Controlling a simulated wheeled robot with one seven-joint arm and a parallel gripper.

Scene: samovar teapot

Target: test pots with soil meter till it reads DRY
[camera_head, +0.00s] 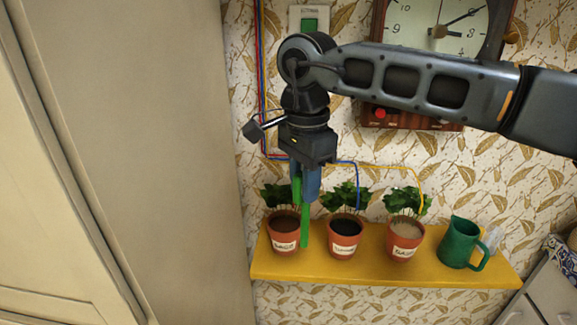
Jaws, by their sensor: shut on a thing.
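Three terracotta pots with leafy plants and white labels stand on a yellow shelf (380,272). The left pot (284,236) has brown soil, the middle pot (343,242) very dark soil, and the right pot (404,243) pale soil. My gripper (305,192) points down above the gap between the left and middle pots. It is shut on a slim green piece (305,228), whose lower end hangs between these pots. I cannot tell whether it touches the shelf. A wall meter (310,22) has a green screen; its reading is too small to make out.
A green jug (460,243) stands at the shelf's right. Red, blue and yellow wires run down the wall; blue and yellow ones reach towards the middle and right pots. A clock (440,28) hangs behind my arm. A pale cabinet (120,150) fills the left.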

